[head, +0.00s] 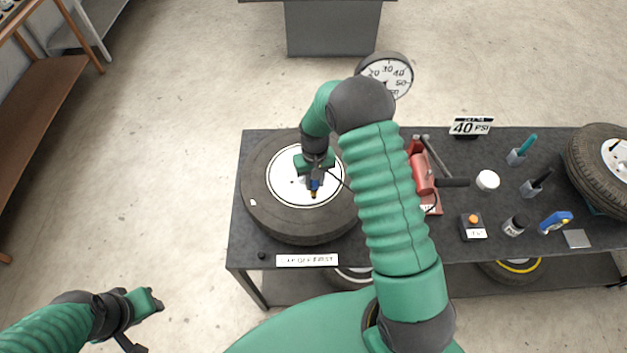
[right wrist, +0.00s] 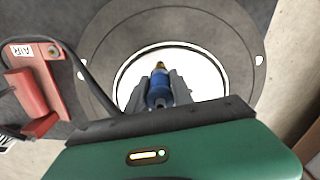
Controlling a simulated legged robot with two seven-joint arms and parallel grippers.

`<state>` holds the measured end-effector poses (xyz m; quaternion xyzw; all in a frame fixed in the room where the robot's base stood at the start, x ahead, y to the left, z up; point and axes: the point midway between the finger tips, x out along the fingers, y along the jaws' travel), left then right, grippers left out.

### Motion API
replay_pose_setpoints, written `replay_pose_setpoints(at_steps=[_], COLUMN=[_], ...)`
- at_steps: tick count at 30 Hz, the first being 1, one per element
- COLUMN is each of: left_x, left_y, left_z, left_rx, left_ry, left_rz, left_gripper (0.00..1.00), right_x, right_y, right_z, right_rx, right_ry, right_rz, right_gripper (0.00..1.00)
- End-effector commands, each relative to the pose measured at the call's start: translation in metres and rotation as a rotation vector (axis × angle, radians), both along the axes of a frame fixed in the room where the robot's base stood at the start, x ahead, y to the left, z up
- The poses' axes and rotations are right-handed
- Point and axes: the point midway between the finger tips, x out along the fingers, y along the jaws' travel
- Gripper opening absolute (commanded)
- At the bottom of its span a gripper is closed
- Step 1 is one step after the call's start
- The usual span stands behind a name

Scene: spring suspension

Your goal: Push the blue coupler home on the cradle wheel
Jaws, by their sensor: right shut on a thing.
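The cradle wheel (head: 262,216) lies flat at the left end of the bench, a dark tyre around a white disc. Its tyre also shows in the right wrist view (right wrist: 110,45). My right gripper (head: 314,180) is over the white disc and shut on the blue coupler (right wrist: 159,90), which has a brass tip. In the head view the coupler (head: 314,186) shows small under the fingers. A black hose runs from it. The valve is not clearly seen, and I cannot tell whether the coupler touches it. My left gripper (head: 150,302) is off the bench at lower left; its jaws are unclear.
A red pump (head: 422,172) stands right of the wheel, with a round gauge (head: 385,76) behind. A 40 PSI sign (head: 471,127), small tools, an orange-button box (head: 473,226) and another tyre (head: 592,178) fill the right side. Floor left of the bench is clear.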

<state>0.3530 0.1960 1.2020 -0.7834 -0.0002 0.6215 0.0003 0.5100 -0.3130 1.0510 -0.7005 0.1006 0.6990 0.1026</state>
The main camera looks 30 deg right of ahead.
Motion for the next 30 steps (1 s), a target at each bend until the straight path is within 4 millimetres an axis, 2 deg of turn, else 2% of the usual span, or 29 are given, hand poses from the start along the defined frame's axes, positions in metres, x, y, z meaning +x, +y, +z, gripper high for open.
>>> replay_pose_setpoints(at_steps=[30], left_x=[0.0], left_y=[0.0], left_z=[-0.016], left_rx=[0.0], left_ry=[0.0], left_rz=[0.0], left_gripper=[0.36], right_x=[0.0], right_y=[0.0], right_z=[-0.022], right_rx=[0.0], right_ry=[0.0], right_rz=[0.0], right_gripper=[0.0])
